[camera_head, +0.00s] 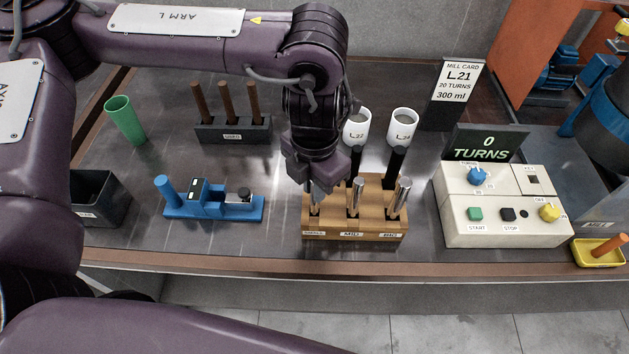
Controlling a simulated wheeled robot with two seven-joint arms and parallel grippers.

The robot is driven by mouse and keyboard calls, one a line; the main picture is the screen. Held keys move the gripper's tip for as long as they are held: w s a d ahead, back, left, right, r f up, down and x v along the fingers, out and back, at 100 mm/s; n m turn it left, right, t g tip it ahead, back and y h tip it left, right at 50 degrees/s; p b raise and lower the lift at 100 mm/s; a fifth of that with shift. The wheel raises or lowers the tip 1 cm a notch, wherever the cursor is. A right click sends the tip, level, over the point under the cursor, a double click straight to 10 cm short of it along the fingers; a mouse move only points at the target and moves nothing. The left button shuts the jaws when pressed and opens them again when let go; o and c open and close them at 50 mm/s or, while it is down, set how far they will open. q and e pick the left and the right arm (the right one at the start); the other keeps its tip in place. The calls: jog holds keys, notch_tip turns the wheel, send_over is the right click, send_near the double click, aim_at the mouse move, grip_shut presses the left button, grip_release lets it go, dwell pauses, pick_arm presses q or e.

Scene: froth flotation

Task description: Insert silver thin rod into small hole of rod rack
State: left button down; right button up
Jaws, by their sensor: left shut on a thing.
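The wooden rod rack (335,228) stands near the table's front edge, with labels along its front; the middle one appears to read MID. A silver rod (355,195) stands in its middle place and a thicker, slightly leaning silver rod (400,197) in its right place. My left gripper (317,188) points down over the left end of the rack, shut on the silver thin rod (316,202). That rod is mostly hidden by the fingers; its lower end is at the left hole, and I cannot tell how deep it sits. My right gripper is not in view.
A blue device (215,205) lies left, a control box (495,205) right. A dark rack (233,133) with brown rods and a green cup (125,120) stand at the back left. Clear table lies between.

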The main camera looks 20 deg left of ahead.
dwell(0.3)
pick_arm(q)
jog(key=c, duration=1.3)
grip_release()
jog(key=shift+c, duration=0.2)
jog(key=shift+r, duration=3.9)
